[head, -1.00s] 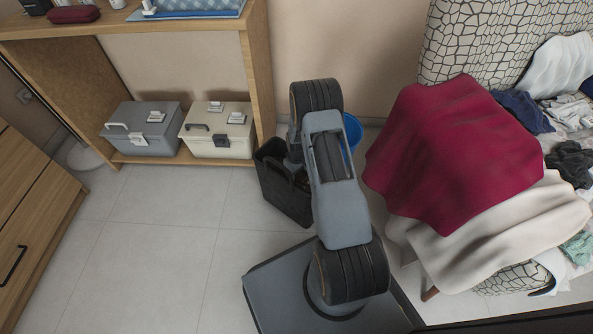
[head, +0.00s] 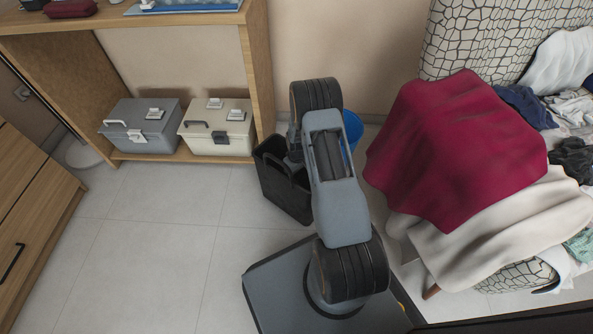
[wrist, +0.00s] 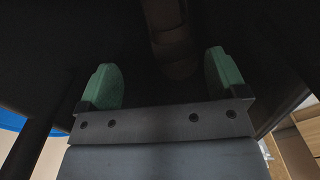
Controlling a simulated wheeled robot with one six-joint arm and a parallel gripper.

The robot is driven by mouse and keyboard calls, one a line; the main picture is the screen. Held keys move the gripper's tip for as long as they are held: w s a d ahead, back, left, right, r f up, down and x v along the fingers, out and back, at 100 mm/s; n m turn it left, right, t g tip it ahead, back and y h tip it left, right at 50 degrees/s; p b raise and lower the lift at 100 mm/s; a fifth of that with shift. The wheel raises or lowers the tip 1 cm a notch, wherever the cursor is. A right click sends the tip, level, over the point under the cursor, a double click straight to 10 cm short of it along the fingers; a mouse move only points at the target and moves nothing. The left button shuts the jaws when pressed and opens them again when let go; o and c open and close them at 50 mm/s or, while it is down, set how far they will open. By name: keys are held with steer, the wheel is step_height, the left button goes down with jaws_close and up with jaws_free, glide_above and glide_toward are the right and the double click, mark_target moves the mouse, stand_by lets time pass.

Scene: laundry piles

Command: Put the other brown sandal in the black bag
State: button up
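The black bag (head: 283,185) stands open-topped on the floor, beside the wooden shelf and partly behind my arm. My gripper (wrist: 162,82) shows in the wrist view with its two green fingers wide apart. Dark walls surround it, seemingly the inside of the black bag. A brown shape, probably a brown sandal (wrist: 170,38), lies beyond the fingertips, dim and partly cut off by the top edge. Nothing is clamped between the fingers. In the head view my gripper is hidden behind my arm and the bag. No other sandal shows.
A blue bucket (head: 352,129) stands just right of the bag, partly hidden by my arm. A grey toolbox (head: 140,127) and a cream toolbox (head: 218,128) sit on the low shelf. A sofa with a red cloth (head: 455,150) is at right. Floor at left is clear.

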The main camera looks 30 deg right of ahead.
steer(key=shift+o, duration=0.3)
step_height(320, 180, up, 14)
steer(key=p, duration=0.5)
steer(key=shift+f, duration=0.1)
steer(key=s+a+r+t+p, duration=0.15)
steer(key=r+p, duration=0.35)
steer(key=r, duration=0.6)
steer(key=s+a+r+m+p, duration=0.1)
steer(key=s+a+r+p, duration=0.15)
steer(key=r+p, duration=0.65)
steer(key=s+a+r+p, duration=0.1)
steer(key=a+r+p, duration=0.1)
steer(key=r, duration=1.2)
steer(key=s+a+r+p, duration=0.2)
steer(key=s+r+p, duration=0.2)
steer(key=r, duration=0.4)
steer(key=s+a+r+m+t+p, duration=0.1)
steer(key=s+a+r+p, duration=0.1)
steer(key=s+r+p, duration=0.3)
steer(key=s+a+r+m+t+p, duration=0.1)
steer(key=s+r+p, duration=0.4)
steer(key=r, duration=0.8)
steer(key=shift+s+a+p, duration=0.15)
steer(key=shift+a+p, duration=0.6)
steer(key=shift+p, duration=0.25)
steer(key=shift+s+r, duration=0.15)
steer(key=shift+s, duration=0.15)
steer(key=shift+c, duration=0.3)
